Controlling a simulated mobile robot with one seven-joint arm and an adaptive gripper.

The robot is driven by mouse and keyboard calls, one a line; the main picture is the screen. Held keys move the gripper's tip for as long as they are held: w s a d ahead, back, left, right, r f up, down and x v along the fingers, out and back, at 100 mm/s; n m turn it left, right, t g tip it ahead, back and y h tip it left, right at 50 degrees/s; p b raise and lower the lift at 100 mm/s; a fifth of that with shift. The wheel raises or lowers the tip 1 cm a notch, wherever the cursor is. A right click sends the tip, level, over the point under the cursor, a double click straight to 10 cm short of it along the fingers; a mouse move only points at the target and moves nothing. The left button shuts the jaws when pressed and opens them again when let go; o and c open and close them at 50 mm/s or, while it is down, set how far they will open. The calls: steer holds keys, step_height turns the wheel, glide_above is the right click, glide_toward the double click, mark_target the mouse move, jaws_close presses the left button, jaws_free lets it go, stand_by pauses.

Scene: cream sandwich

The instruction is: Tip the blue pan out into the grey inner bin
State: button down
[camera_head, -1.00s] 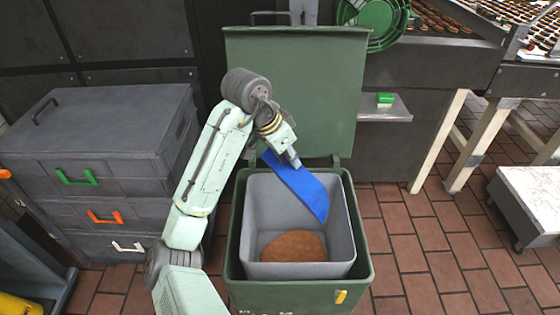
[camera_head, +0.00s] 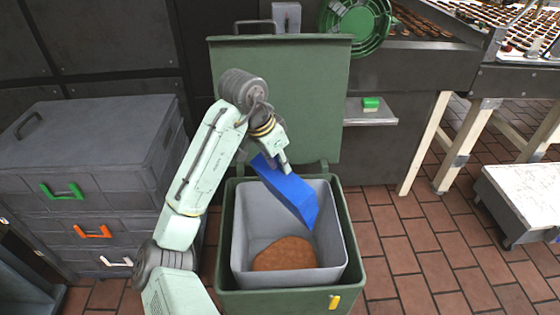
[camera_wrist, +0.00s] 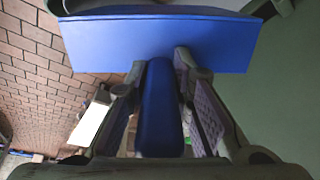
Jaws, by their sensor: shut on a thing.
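My gripper (camera_head: 284,168) is shut on the handle of the blue pan (camera_head: 288,191). The pan hangs steeply tilted over the grey inner bin (camera_head: 240,241), its lower end toward the right side of the bin. In the wrist view the pan's blue wall (camera_wrist: 160,42) spans the top, and its handle (camera_wrist: 160,110) sits between the two fingers (camera_wrist: 161,105). A brown heap (camera_head: 284,254) lies on the floor of the grey bin, below the pan. The inside of the pan is hidden from both views.
The grey bin stands inside a green outer bin (camera_head: 270,299) with its lid (camera_head: 300,100) open upright behind. A grey drawer cabinet (camera_head: 90,150) stands at left. A shelf with a green item (camera_head: 371,103) is behind right.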

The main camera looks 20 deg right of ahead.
steer(key=shift+h+b, duration=0.7)
steer(key=shift+b, duration=0.1)
steer(key=shift+r+t+h+b, duration=0.2)
steer(key=shift+t+h+b, duration=0.4)
steer(key=shift+h+b, duration=0.4)
steer(key=h+b, duration=0.1)
steer(key=r+t+h+b, duration=0.1)
steer(key=h+b, duration=0.1)
steer(key=shift+r+h, duration=0.25)
steer(key=shift+h, duration=0.05)
step_height(320, 180, up, 3)
steer(key=t+h+b, duration=0.2)
steer(key=h+b, duration=0.3)
steer(key=b, duration=0.1)
steer(key=shift+f+b, duration=0.15)
steer(key=shift+b, duration=0.2)
steer(key=shift+r+h+b, duration=0.3)
steer(key=shift+b, duration=0.05)
steer(key=shift+r, duration=0.5)
